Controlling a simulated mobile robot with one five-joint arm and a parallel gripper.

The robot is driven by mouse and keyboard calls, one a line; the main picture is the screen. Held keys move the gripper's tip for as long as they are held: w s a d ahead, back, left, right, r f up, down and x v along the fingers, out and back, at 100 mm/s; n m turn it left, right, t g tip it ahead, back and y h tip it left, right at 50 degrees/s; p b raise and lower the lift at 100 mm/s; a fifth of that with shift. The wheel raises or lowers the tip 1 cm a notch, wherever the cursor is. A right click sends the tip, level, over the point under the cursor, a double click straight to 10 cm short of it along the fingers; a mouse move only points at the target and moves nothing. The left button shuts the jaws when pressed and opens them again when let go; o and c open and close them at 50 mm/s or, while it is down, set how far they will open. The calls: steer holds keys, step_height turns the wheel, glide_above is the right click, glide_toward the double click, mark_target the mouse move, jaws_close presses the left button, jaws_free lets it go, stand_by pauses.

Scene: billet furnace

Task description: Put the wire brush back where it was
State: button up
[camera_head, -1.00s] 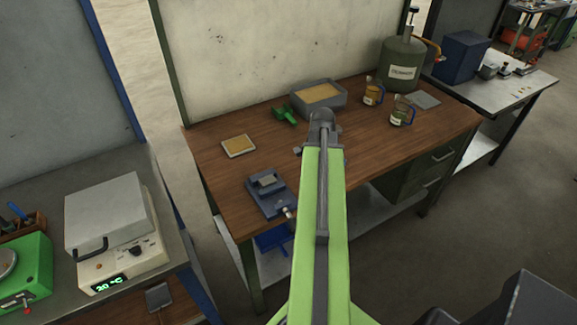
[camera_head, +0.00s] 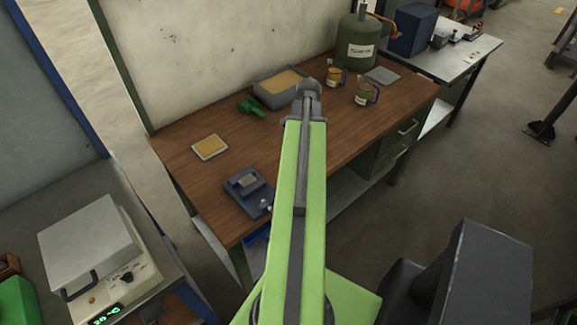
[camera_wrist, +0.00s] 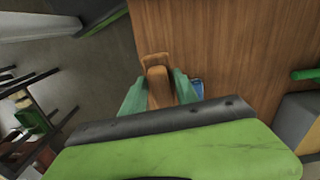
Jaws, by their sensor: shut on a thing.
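My gripper (camera_wrist: 160,92) has teal fingers in the wrist view, closed on a brown wooden piece (camera_wrist: 157,72) that looks like the handle of the wire brush. Its bristles cannot be made out, and part of it is hidden by the gripper and my arm. In the head view my arm reaches over the brown workbench (camera_head: 180,175), and it hides the gripper's fingers and the brush. In the wrist view the brush is seen against the wooden top (camera_wrist: 230,45) near its edge. I cannot tell its height above the wood.
A hotplate-like box (camera_head: 88,245) stands left. The bench's front middle looks clear.

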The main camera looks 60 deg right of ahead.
steer(key=s+d+r+m+p, duration=0.1)
steer(key=s+d+r, duration=0.2)
steer(key=s, duration=0.1)
steer(key=w+a+f+b, duration=0.1)
steer(key=w+f+b, duration=0.2)
steer(key=f, duration=0.1)
steer(key=w+a+f+b, duration=0.2)
steer(key=w+f+b, duration=0.1)
steer(key=f+b, duration=0.1)
steer(key=w+a+f+b, duration=0.2)
steer(key=w+f+b, duration=0.1)
steer(key=f+b, duration=0.1)
steer(key=shift+w, duration=0.4)
steer(key=shift+r, duration=0.3)
steer(key=o, duration=0.8)
steer(key=shift+f, duration=0.25)
steer(key=shift+c, duration=0.2)
steer(key=o, duration=0.5)
steer(key=shift+r, duration=0.1)
steer(key=shift+c, duration=0.2)
steer(key=shift+r, duration=0.1)
step_height(320, 180, up, 12)
steer(key=p, duration=1.2)
